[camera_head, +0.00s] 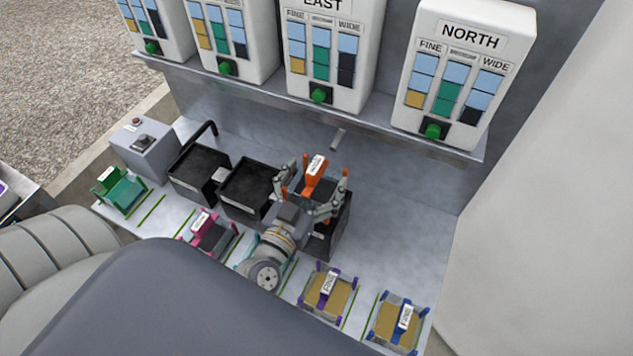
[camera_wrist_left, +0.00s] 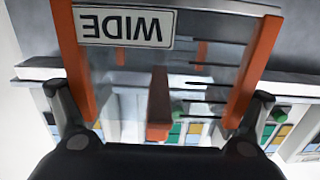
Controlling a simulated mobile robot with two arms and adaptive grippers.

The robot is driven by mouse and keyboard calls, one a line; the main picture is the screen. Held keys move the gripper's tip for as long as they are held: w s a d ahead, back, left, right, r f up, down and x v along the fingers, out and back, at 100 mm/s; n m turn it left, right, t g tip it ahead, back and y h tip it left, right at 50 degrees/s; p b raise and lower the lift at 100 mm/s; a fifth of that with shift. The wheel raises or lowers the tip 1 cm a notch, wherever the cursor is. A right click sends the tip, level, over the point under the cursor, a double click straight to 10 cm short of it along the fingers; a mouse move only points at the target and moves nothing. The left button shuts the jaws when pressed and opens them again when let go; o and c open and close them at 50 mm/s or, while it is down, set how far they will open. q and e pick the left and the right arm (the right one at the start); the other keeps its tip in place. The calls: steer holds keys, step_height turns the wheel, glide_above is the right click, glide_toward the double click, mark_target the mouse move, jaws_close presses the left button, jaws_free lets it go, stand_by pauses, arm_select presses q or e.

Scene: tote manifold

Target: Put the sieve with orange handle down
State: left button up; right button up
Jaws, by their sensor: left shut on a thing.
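The sieve with the orange handle (camera_head: 316,170) is held in my left gripper (camera_head: 313,182), above a black tray (camera_head: 322,243) near the middle of the bench. The gripper is shut on it, with a finger at each side. In the left wrist view the sieve's orange frame (camera_wrist_left: 70,60) spans between the fingers (camera_wrist_left: 158,122), with a "WIDE" label (camera_wrist_left: 122,27) upside down on it. The gripper and arm hide part of the black tray, so I cannot tell whether the sieve touches it. My right gripper is not in view.
Two more black trays (camera_head: 240,208) (camera_head: 176,183) stand to the left. Green (camera_head: 121,193), pink (camera_head: 207,235), purple (camera_head: 324,294) and blue (camera_head: 396,324) sieves line the front edge. Dispensers such as NORTH (camera_head: 468,25) hang behind.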

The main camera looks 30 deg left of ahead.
mark_target(325, 174)
arm_select(q)
steer(key=shift+w, duration=0.25)
steer(key=shift+f, duration=0.4)
step_height(325, 174, down, 2)
steer(key=shift+s+f, duration=0.1)
steer(key=shift+f, duration=0.4)
steer(key=o, duration=1)
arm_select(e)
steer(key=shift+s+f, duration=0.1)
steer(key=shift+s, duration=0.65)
